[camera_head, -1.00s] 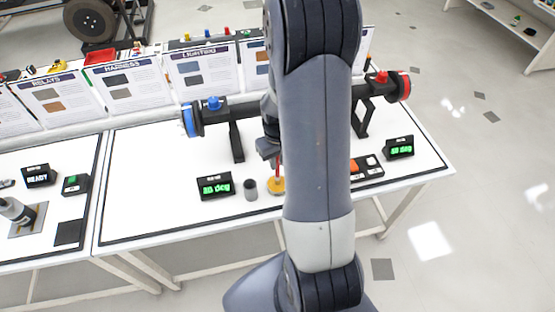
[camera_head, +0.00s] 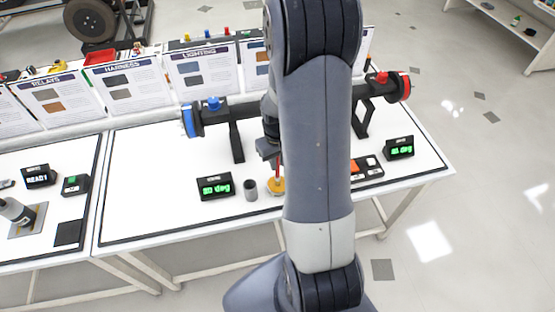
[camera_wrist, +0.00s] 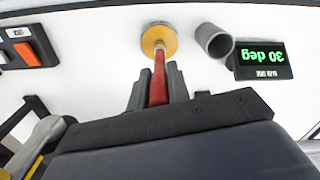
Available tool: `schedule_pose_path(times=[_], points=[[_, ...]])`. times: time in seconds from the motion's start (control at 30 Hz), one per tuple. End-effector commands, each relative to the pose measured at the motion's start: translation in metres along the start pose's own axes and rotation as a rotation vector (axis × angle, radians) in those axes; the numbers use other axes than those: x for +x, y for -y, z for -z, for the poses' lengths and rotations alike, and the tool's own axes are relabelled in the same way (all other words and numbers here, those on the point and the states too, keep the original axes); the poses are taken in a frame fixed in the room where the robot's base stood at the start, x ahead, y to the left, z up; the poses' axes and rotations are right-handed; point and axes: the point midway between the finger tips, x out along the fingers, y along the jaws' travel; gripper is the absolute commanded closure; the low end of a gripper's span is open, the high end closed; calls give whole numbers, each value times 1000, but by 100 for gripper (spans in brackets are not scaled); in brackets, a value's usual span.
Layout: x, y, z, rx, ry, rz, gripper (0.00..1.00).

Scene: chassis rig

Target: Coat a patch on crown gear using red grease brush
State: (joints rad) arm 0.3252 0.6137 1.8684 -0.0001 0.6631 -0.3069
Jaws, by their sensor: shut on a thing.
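My gripper (camera_wrist: 157,78) is shut on the red handle of the grease brush (camera_wrist: 158,80), which points down at the table. In the head view the brush (camera_head: 279,172) shows just left of my arm. Its lower end meets or hangs just above a round yellow-gold disc (camera_wrist: 166,31) with a pale centre, lying on the white tabletop. The disc also shows in the head view (camera_head: 274,186), partly hidden by my arm. It may be the crown gear; I cannot tell for sure. Whether the bristles touch it is unclear.
A grey cup (camera_head: 250,190) and a "30 deg" display (camera_head: 215,186) stand left of the disc. A box with an orange button (camera_head: 362,168) and another display (camera_head: 399,148) are right. Behind, a rig carries a blue wheel (camera_head: 187,122) and red wheel (camera_head: 405,87).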

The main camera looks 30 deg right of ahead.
Motion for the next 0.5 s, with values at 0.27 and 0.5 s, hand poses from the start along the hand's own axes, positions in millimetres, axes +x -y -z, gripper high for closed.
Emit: schedule_pose_path(times=[0.27, 0.5], points=[[-26, 0, 1, 0, -3, -1, 100], [-45, 0, 1, 0, -4, -1, 100]])
